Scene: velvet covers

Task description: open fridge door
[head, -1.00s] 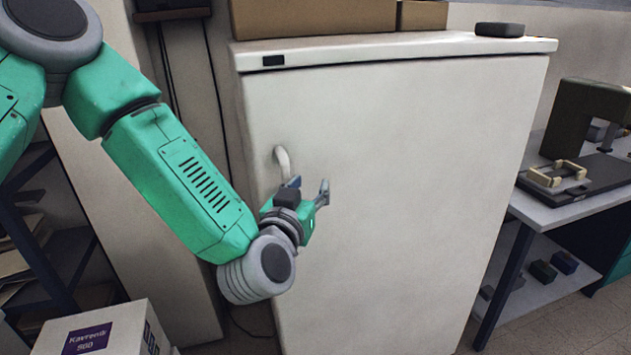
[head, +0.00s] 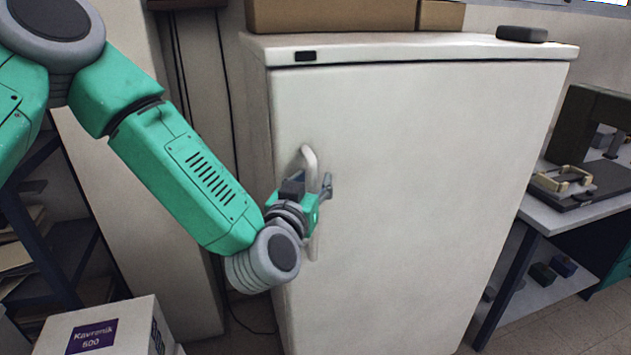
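The white fridge (head: 420,190) stands upright in the middle of the head view, and its front door is shut. A pale vertical handle (head: 309,157) is on the door's left side. My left gripper (head: 319,186) is at the handle, with a finger showing just right of it. The gripper hides the handle's middle; its upper end and a lower part show. Whether the fingers press on the handle is too small to tell. My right gripper is out of view.
Cardboard boxes (head: 335,15) and a dark flat object (head: 522,33) lie on the fridge. A workbench (head: 560,214) with a machine stands at right. A white box (head: 98,330) is at the lower left, by dark shelving (head: 55,260).

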